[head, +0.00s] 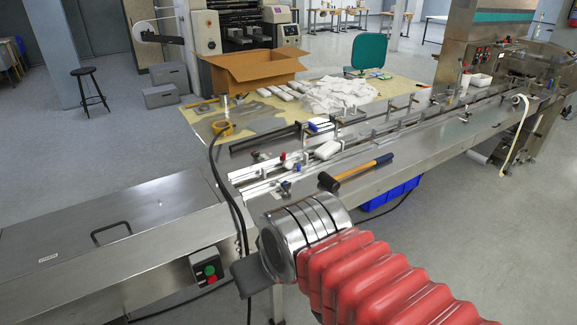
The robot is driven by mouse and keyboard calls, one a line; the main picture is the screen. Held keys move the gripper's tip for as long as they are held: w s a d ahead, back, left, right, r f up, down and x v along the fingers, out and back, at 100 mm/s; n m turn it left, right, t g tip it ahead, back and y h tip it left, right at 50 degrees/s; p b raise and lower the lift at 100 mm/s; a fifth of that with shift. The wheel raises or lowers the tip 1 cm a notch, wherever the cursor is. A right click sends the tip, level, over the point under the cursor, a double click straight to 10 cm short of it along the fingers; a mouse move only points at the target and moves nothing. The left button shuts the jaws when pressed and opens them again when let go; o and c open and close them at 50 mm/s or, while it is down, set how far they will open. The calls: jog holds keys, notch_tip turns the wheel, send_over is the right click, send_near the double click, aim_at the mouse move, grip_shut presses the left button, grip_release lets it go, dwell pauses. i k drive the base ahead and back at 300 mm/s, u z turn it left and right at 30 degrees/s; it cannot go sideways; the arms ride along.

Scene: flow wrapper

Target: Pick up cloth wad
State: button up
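No single thing stands out surely as the cloth wad. A crumpled white heap (336,94), cloth-like or plastic, lies on the yellowish table behind the conveyor. A small white bundle (327,149) lies on the conveyor rails, nearer to me; I cannot tell if it is cloth. My gripper (250,277) shows as a dark grey end beyond the silver wrist and red sleeve of my arm. It is in front of the steel machine, near and left of both white things and well apart from them. Its fingers are not clear, and I see nothing held.
A red and green button box (208,270) is on the machine's front. An open cardboard box (250,70) and several white packs stand on the table. A blue crate (391,194) is under the conveyor.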

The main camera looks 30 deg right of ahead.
aim_at(287, 164)
jog(key=z, duration=0.05)
jog(key=i, duration=0.95)
jog(key=u, duration=0.05)
